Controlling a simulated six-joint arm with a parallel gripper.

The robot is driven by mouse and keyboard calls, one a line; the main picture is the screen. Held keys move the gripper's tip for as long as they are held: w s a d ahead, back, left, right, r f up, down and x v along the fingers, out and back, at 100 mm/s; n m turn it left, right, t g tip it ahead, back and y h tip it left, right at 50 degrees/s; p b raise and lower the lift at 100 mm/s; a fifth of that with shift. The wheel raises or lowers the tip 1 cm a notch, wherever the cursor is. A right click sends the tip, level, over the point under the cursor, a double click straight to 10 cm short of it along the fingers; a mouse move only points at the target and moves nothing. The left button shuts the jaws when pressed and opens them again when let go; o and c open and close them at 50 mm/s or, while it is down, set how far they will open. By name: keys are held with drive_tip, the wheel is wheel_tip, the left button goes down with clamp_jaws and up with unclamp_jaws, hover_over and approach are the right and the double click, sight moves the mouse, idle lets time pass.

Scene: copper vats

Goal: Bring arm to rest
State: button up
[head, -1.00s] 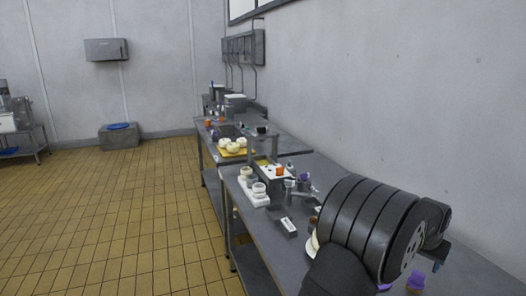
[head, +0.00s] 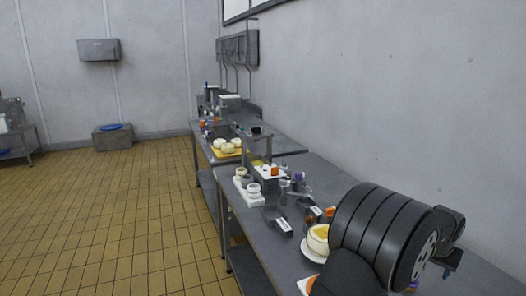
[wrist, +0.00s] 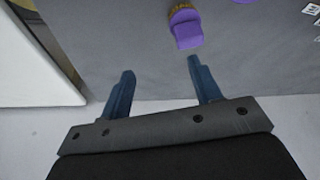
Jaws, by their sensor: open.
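My gripper (wrist: 160,82) shows in the wrist view with its two blue fingers apart and nothing between them. A purple-topped thing (wrist: 188,32) with a brownish band lies just beyond the right fingertip, apart from it.
On the near table stand a bowl with yellow contents (head: 318,236), a white tray (head: 245,193) with small jars and a raised stand (head: 272,171). A yellow board (head: 229,152) with pale rounds is farther back. The tiled floor (head: 110,225) at left is open.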

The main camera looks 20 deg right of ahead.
drive_tip(key=s+r, duration=0.4)
drive_tip(key=s, duration=0.2)
drive_tip(key=w+a+r+n+t, duration=0.1)
drive_tip(key=w+a+n, duration=0.1)
drive_tip(key=w+a, duration=1.1)
drive_tip(key=w+a+n, duration=0.2)
drive_tip(key=w+a, duration=0.8)
drive_tip(key=w, duration=0.7)
drive_tip(key=w+a+f+n+y, duration=0.1)
drive_tip(key=w+a+f, duration=0.3)
drive_tip(key=a, duration=0.7)
drive_tip(key=w+a+f+n+t+y, duration=0.1)
drive_tip(key=w+a+f+n, duration=0.2)
drive_tip(key=a, duration=0.9)
drive_tip(key=shift+w+a+f+n, duration=0.15)
drive_tip(key=shift+w+f+n, duration=0.35)
drive_tip(key=shift+w, duration=1.2)
